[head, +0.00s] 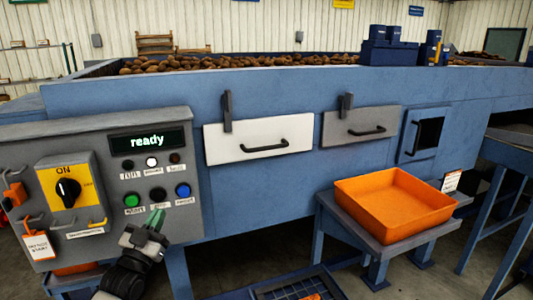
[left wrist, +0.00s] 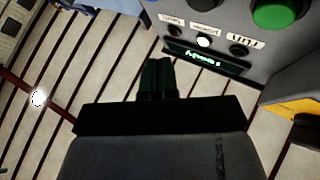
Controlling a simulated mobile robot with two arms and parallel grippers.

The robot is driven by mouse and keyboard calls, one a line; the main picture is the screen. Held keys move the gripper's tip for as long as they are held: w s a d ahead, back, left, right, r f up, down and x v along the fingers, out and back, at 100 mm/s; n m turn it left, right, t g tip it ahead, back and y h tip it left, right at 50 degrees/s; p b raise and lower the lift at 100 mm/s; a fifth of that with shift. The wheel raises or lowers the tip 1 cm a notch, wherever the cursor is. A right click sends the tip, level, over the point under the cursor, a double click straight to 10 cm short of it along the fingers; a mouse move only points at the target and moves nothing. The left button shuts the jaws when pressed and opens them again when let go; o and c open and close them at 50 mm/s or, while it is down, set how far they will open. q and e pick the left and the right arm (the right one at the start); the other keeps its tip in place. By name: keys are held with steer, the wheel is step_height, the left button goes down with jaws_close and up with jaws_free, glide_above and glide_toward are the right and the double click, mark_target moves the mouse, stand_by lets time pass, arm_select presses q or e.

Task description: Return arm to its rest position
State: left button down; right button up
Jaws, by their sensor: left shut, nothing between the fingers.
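My left gripper (head: 153,219) is in front of the lower part of the grey control panel (head: 95,143), its arm coming up from the bottom. Its fingers are together with nothing between them, just below the row of green, black and blue buttons; I cannot tell whether they touch the panel. In the left wrist view the shut dark fingers (left wrist: 157,77) stand out against the ribbed wall, with the panel's tilted display (left wrist: 205,59) and green button (left wrist: 277,12) beside them. My right gripper is not in view.
The display (head: 147,141) reads "ready" and a white lamp (head: 151,162) is lit. A yellow switch plate (head: 85,172) is at left. The blue grader (head: 250,90) holds potatoes. An orange tray (head: 365,215) sits on a low stand at right. A white drawer (head: 225,150) is closed.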

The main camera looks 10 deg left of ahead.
arm_select(q)
steer(key=s+d+f+g, duration=0.5)
steer(key=s+d+f, duration=0.1)
steer(key=f, duration=0.2)
steer(key=s+d+f+g, duration=0.5)
steer(key=s+d+f, duration=0.15)
steer(key=f, duration=0.25)
steer(key=s+d+f+n+g+y, duration=0.15)
steer(key=s+g, duration=0.35)
steer(key=s, duration=0.6)
steer(key=s+d+f+g+y, duration=0.1)
steer(key=s+d+f+g, duration=0.3)
steer(key=s, duration=0.7)
step_height(320, 180, down, 25)
steer(key=a+g, duration=0.2)
steer(key=s+a+f+g, duration=0.1)
steer(key=s+a+f, duration=0.1)
steer(key=s+f, duration=1.4)
steer(key=shift+s+a, duration=0.35)
steer(key=shift+a, duration=0.05)
